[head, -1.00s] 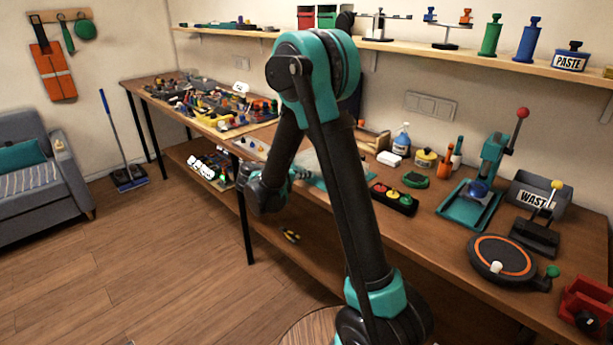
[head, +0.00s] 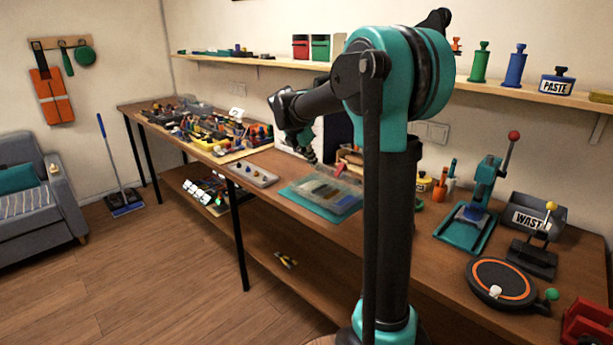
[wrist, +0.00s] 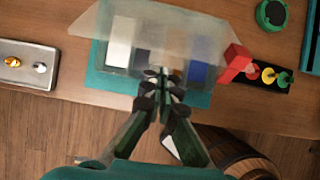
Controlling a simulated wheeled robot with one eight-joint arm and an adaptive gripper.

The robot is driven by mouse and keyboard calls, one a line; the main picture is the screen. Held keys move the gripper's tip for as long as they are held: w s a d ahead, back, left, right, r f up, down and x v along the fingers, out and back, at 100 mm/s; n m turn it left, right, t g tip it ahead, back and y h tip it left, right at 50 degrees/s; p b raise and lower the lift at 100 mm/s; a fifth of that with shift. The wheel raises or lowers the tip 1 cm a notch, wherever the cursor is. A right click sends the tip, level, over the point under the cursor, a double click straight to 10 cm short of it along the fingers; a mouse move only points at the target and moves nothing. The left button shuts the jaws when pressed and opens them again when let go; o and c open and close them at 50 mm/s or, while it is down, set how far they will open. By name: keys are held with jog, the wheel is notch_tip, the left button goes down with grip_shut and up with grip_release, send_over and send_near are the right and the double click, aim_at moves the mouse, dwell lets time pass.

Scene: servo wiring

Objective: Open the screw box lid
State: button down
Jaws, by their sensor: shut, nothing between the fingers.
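The screw box (head: 322,192) is a clear, shallow box with coloured compartments on a teal mat (head: 300,205) on the workbench. In the wrist view the box (wrist: 118,68) lies just beyond my fingers, showing white, brown and blue contents. Its translucent lid (wrist: 85,27) spreads wider than the box there and looks raised at an angle; how far is unclear. A red block (wrist: 235,64) shows at the lid's right corner. My gripper (wrist: 160,80) is shut and empty over the near side of the box. In the head view my gripper (head: 311,156) points down above the box.
A grey tray with small knobs (head: 252,174) lies left of the box. In the wrist view a black button panel (wrist: 268,76) is close on the right. Cluttered bins (head: 205,130) stand farther left. The bench's front edge is near the mat.

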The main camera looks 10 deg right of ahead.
jog(key=w+d+r+g+y, duration=0.1)
jog(key=w+d+r+y, duration=0.1)
jog(key=w+d, duration=0.3)
jog(key=w+d+r+g+y, duration=0.2)
jog(key=w+d+r, duration=0.2)
jog(key=d, duration=0.6)
jog(key=shift+w+d+r+g+y, duration=0.3)
jog(key=shift+w+y, duration=0.1)
jog(key=shift+w, duration=0.8)
notch_tip(320, 180, up, 12)
